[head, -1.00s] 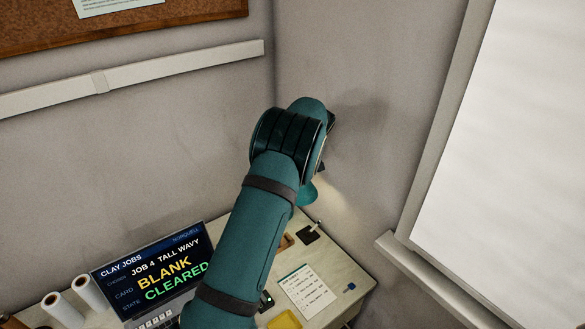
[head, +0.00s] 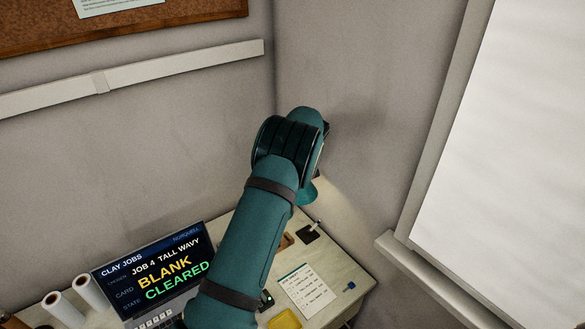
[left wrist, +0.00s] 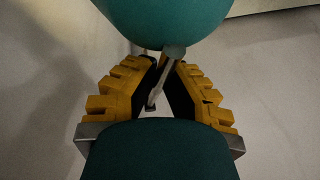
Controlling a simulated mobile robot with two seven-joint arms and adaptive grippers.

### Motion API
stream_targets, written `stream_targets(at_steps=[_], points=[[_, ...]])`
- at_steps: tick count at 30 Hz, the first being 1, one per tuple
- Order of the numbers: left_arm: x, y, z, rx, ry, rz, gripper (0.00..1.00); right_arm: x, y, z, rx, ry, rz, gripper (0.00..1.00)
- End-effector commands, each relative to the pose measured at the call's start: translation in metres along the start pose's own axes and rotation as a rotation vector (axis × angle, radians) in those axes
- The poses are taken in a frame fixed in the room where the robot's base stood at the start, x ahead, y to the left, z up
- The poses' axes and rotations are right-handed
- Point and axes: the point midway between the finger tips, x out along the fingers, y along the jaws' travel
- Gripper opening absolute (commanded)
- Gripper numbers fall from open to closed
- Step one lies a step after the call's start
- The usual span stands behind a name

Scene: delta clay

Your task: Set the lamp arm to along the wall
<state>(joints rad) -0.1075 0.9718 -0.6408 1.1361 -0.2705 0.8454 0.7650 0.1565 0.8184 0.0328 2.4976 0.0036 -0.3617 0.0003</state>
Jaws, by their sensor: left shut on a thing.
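In the left wrist view, the yellow-padded fingers of my left gripper (left wrist: 164,92) are closed around a thin pale rod, the lamp arm (left wrist: 158,84). The rod runs between the dark inner pads to a small grey knob at a teal dome, the lamp shade (left wrist: 168,22). In the head view, the teal shade (head: 308,193) shows below my arm's end, near the wall corner above the desk. My own arm hides the left gripper and most of the lamp arm there, so its angle to the wall is hard to tell. My right gripper is not in view.
Below is a desk (head: 343,270) with a laptop (head: 160,270), a checklist sheet (head: 306,290) and a yellow item (head: 285,319). Paper rolls (head: 90,292) stand at left.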

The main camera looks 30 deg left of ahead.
Motion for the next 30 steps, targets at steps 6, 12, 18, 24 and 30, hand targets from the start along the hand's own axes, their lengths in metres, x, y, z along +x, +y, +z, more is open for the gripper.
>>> stream_targets(at_steps=[6, 12, 18, 24, 30], points=[[0.001, -0.001, 0.001, 0.007, 0.001, 0.002, 0.0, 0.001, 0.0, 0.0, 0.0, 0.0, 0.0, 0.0], [0.004, -0.01, 0.002, 0.056, 0.01, 0.023, 0.0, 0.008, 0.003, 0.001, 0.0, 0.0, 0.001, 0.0], [0.009, -0.03, 0.002, 0.171, 0.034, 0.072, 0.0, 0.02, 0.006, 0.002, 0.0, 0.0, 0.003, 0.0], [0.017, -0.056, -0.002, 0.333, 0.069, 0.14, 0.0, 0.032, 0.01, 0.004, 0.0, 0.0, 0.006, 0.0], [0.025, -0.082, -0.012, 0.504, 0.105, 0.212, 0.0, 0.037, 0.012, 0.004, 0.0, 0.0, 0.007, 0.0]])
